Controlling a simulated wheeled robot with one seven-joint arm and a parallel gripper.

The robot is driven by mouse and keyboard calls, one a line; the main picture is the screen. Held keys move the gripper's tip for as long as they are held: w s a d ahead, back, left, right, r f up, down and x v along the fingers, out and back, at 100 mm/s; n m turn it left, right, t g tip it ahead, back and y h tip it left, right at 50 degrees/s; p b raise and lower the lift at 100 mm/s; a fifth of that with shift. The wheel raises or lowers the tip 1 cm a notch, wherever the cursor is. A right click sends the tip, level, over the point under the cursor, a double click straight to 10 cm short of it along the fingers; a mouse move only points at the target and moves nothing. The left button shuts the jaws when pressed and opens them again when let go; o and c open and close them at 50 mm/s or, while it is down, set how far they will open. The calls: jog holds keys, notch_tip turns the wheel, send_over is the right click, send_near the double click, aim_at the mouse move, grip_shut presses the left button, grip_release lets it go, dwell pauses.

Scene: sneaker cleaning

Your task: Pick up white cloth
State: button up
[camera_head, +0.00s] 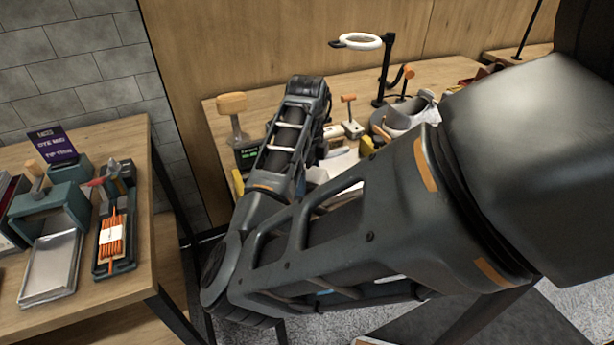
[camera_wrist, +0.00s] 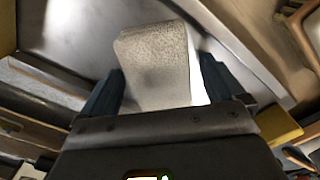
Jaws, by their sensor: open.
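A pale, speckled, folded piece that looks like the white cloth (camera_wrist: 155,62) stands out between the fingers in the wrist view. My gripper (camera_wrist: 161,68) has one dark finger on each side of it. The jaws are open, and I cannot tell whether either finger touches the cloth. In the head view my arm covers the gripper, and I cannot make out the cloth there for sure.
The wooden workbench (camera_head: 222,108) carries a ring lamp (camera_head: 360,41), a wooden-handled tool (camera_head: 232,104) and a pale sneaker-like item (camera_head: 408,114). A side table (camera_head: 140,215) at left holds a sign (camera_head: 52,145), trays and orange sticks (camera_head: 112,238).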

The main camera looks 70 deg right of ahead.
aim_at(307, 172)
jog(key=shift+c, duration=0.3)
jog(key=c, duration=1.1)
jog(key=shift+r, duration=0.1)
jog(key=shift+r, duration=0.55)
notch_tip(307, 172, up, 3)
jog(key=shift+f+b, duration=0.15)
jog(key=shift+b, duration=0.15)
jog(key=s+d+r, duration=0.1)
jog(key=d+r, duration=0.1)
jog(key=d, duration=0.1)
jog(key=s+d+r, duration=0.2)
jog(key=d, duration=0.2)
jog(key=s+d+r, duration=0.2)
jog(key=d+r, duration=0.1)
jog(key=shift+s+d+b, duration=0.15)
jog(key=shift+d+b, duration=0.15)
jog(key=shift+b, duration=0.05)
